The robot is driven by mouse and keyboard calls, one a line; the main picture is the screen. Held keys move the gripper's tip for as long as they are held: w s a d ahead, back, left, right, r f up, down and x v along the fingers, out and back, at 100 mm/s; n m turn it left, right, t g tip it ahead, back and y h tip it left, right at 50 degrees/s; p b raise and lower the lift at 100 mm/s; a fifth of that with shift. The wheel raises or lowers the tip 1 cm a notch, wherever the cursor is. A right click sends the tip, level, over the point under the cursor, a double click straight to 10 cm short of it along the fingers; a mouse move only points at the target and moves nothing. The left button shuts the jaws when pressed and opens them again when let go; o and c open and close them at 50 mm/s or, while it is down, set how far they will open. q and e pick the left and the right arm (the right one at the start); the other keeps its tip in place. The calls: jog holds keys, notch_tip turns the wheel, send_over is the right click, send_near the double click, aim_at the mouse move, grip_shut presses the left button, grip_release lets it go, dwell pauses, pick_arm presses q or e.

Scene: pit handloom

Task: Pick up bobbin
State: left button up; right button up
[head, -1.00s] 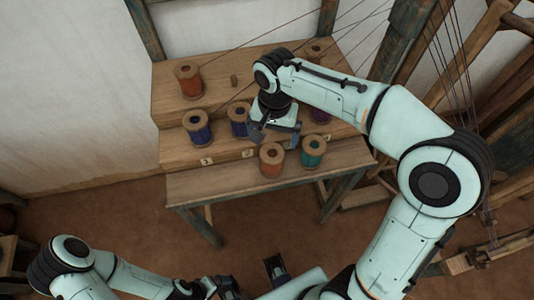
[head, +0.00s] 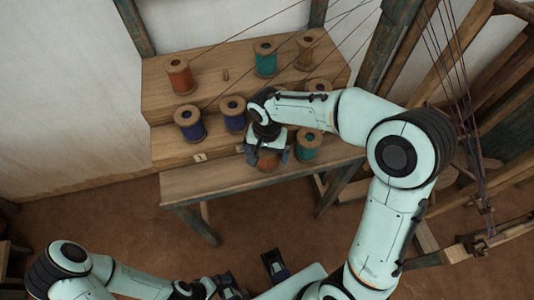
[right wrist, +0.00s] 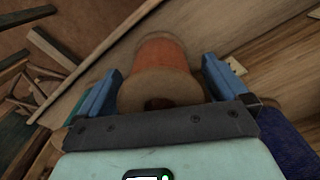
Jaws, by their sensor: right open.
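The orange bobbin (head: 268,163) stands upright at the front of the wooden bench, mostly covered by my right gripper in the head view. In the right wrist view the bobbin (right wrist: 163,62) lies between the two blue fingers, with its wooden end and dark hole facing the palm. My right gripper (right wrist: 162,90) is open, with a finger on each side of the bobbin; a gap shows on the right side. In the head view my right gripper (head: 267,158) points down over it. My left gripper (head: 252,275) is low in the picture, its fingers apart and empty.
A teal bobbin (head: 308,144) stands close right of the gripper. Two blue bobbins (head: 189,124) (head: 233,115) stand on the middle step. Orange (head: 180,76), teal (head: 265,60) and brown (head: 306,50) bobbins stand on the top step. Loom posts and threads (head: 470,130) rise at right.

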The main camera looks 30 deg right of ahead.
jog(key=c, duration=1.1)
jog(key=shift+o, duration=0.2)
